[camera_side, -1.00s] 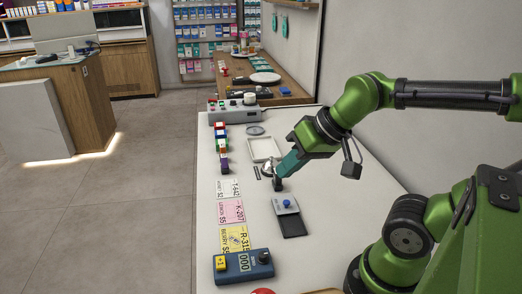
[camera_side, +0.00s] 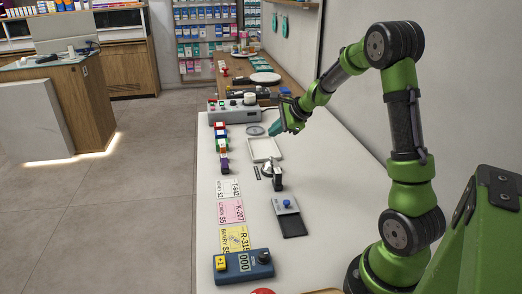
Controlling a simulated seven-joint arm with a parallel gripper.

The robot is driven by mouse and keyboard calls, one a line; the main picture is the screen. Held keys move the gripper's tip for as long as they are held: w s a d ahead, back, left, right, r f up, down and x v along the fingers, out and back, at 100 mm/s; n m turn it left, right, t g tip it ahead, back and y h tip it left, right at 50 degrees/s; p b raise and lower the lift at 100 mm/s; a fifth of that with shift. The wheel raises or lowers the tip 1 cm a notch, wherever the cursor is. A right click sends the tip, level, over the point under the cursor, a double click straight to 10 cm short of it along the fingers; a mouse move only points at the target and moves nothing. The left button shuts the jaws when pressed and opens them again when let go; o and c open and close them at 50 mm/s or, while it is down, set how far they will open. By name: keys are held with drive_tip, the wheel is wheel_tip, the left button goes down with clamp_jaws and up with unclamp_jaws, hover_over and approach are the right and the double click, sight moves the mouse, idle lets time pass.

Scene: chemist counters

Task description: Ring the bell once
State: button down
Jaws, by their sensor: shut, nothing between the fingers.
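The bell appears to be the small silver dome (camera_side: 268,167) on the white counter, just below the white tray. A small dark upright object (camera_side: 277,182) stands against its lower right and partly overlaps it. My gripper (camera_side: 273,130) is shut and empty, with its teal fingers pointing down and left. In the picture it is above the bell, near the tray's far edge, and apart from the bell.
A white tray (camera_side: 276,150) and a grey disc (camera_side: 255,130) lie near my gripper. A control box (camera_side: 219,116) stands behind. Several coloured blocks (camera_side: 222,143) line the left edge. Cards (camera_side: 232,211), a blue-knobbed device (camera_side: 287,205) and a blue counter box (camera_side: 257,270) are nearer.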

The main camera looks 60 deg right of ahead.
sight(271, 158)
drive_tip(key=shift+w+d+r+m+t+h, duration=0.35)
drive_tip(key=shift+w+d+r+m, duration=0.35)
drive_tip(key=shift+m, duration=0.3)
drive_tip(key=shift+s+a, duration=0.1)
drive_tip(key=shift+f, duration=4.4)
drive_tip(key=shift+f, duration=0.4)
